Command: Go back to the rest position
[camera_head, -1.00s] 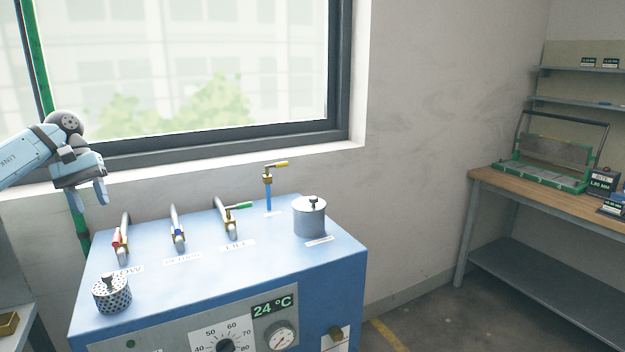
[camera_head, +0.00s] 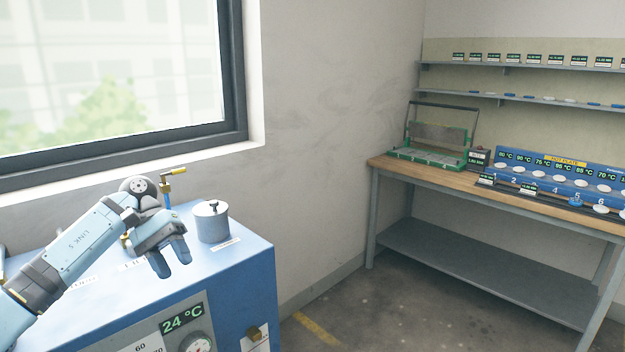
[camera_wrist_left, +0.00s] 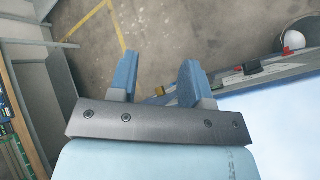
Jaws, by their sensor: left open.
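My left gripper (camera_head: 172,262) is open and empty in the head view, in front of and above the blue machine (camera_head: 245,262). The left arm comes in from the lower left and covers much of the machine's top. The machine's edge shows at the right of that view. My right gripper is in neither view.
A wooden-topped bench (camera_head: 385,163) with a green-framed device (camera_head: 432,155) and a blue hot plate (camera_head: 540,165) stands right. Floor (camera_head: 375,310) between is clear.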

